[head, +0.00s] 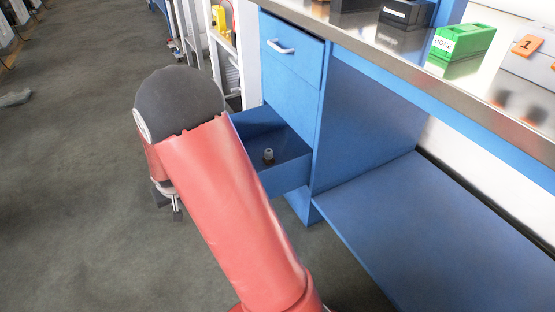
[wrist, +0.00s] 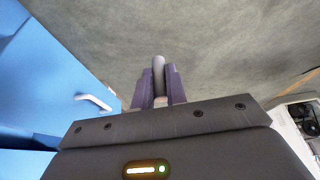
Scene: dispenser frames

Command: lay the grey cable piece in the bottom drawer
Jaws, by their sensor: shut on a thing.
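My gripper (wrist: 159,88) is shut on the grey cable piece (wrist: 158,70), which stands up between the purple fingers in the wrist view. In the head view my gripper (head: 176,208) shows only in part, low to the left of my red arm; the cable piece cannot be made out there. The bottom drawer (head: 288,173) of the blue cabinet is pulled open, to the right of my arm, which hides part of it. My gripper is outside the drawer, with grey floor behind it in the wrist view.
A small pale fitting (head: 268,155) stands inside the open drawer. The upper drawer (head: 290,60) is shut. A green bin (head: 462,41) stands on the metal worktop. A blue shelf (head: 420,215) lies right of the cabinet.

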